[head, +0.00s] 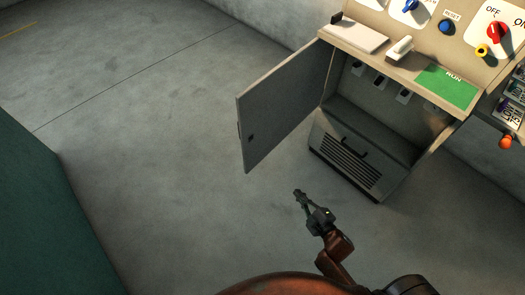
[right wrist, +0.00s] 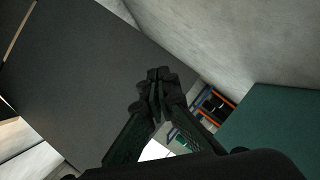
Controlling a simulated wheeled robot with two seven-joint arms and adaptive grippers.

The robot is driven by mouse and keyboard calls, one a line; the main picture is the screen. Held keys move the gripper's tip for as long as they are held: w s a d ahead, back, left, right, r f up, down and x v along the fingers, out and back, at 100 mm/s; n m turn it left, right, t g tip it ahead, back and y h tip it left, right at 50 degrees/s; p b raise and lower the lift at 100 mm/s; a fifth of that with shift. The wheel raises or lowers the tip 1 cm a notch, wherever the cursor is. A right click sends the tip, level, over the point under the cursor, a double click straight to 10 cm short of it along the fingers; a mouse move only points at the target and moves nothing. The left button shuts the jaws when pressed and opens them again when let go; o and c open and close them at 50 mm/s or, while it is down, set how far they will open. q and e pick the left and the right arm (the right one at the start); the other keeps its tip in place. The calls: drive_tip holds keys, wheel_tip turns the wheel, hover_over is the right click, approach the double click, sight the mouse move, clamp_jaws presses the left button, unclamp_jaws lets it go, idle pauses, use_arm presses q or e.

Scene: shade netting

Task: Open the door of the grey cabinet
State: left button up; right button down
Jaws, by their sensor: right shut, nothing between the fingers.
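The grey cabinet (head: 362,160) stands at the upper right in the head view. Its door (head: 285,108) is swung wide open to the left, hinged at the cabinet's left side, with a small dark latch on its face. The inside of the cabinet shows, with several dark-and-light fittings near the top. My right gripper (head: 299,195) is shut and empty, below the door's lower edge and in front of the cabinet, apart from both in the picture. In the right wrist view the shut fingers (right wrist: 158,82) show before a large dark grey panel, probably the door. My left gripper is not in view.
A sloped control panel (head: 425,62) tops the cabinet, with a green RUN plate (head: 447,86), a blue knob and a red OFF/ON switch (head: 497,32). A louvred vent (head: 347,162) with a black handle is low on the cabinet. A green surface (head: 45,215) is at left. The middle floor is clear.

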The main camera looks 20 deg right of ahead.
drive_tip(key=w+a+r+n+t+y+p, duration=0.25)
drive_tip(key=w+r+n, duration=0.2)
drive_tip(key=r, duration=0.55)
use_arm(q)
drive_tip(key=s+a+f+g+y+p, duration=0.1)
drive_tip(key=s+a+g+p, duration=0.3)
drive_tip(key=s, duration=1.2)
use_arm(e)
drive_tip(key=n+y+b, duration=0.1)
drive_tip(key=n+y, duration=0.3)
drive_tip(key=n, duration=0.3)
approach(249, 145)
drive_tip(key=shift+g, duration=0.45)
drive_tip(key=b+x, duration=0.1)
drive_tip(key=x, duration=0.3)
drive_tip(key=b+x, duration=0.1)
drive_tip(key=x, duration=0.1)
drive_tip(key=shift+r+b, duration=0.25)
drive_tip(key=shift+b, duration=0.1)
drive_tip(key=shift+w+a, duration=0.15)
drive_tip(key=shift+w, duration=0.25)
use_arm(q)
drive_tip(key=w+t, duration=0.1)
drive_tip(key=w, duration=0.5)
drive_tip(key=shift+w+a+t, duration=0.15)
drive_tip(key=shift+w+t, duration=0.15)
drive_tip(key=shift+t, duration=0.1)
use_arm(e)
drive_tip(key=shift+r, duration=0.1)
